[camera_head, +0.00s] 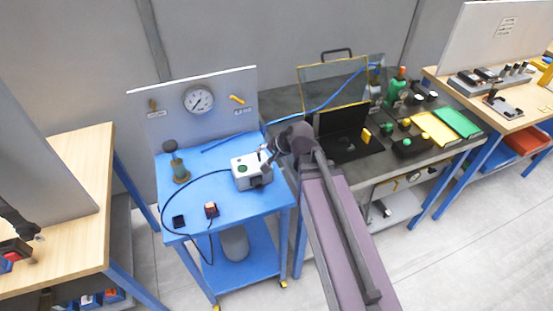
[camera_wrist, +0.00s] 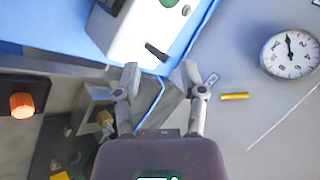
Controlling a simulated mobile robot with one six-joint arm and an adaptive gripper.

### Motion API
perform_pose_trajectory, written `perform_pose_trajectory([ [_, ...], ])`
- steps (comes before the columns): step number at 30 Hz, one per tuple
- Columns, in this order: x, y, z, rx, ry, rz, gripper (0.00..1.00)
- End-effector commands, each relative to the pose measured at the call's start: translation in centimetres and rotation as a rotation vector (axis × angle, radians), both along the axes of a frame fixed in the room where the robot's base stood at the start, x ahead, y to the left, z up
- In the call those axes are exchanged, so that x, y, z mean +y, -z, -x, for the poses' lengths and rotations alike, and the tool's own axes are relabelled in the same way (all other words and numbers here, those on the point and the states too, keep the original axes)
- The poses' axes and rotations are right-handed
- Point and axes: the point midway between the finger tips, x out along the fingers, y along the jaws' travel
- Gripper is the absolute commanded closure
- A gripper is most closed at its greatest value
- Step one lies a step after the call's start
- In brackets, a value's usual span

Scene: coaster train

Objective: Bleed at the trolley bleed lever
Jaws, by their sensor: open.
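The blue trolley (camera_head: 215,215) carries an upright grey panel with a round dial gauge (camera_head: 198,99). A small yellow lever (camera_head: 237,99) sits on the panel right of the gauge, with a label plate below it. In the wrist view the yellow lever (camera_wrist: 235,96) lies right of my fingers, beside the label plate (camera_wrist: 212,79), and the gauge (camera_wrist: 290,52) is at the right. My gripper (camera_wrist: 160,76) is open, with nothing seen between its fingers. In the head view my gripper (camera_head: 266,151) is by the white box, lower than the lever and apart from it.
A white box (camera_head: 240,182) with a green button stands on the trolley top close to my gripper. A brass-coloured part (camera_head: 179,171) and a black cable lie left. A dark bench (camera_head: 385,165) with a clear raised guard adjoins on the right.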

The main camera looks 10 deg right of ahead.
Motion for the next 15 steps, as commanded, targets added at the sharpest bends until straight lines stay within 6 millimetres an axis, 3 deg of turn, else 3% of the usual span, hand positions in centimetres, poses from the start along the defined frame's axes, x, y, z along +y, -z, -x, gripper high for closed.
perform_pose_trajectory([
  [6, -2.0, 0.5, 1.7, 0.066, -0.052, 0.085, 0.47],
  [15, -3.1, 0.9, 2.7, 0.108, -0.083, 0.134, 0.47],
])
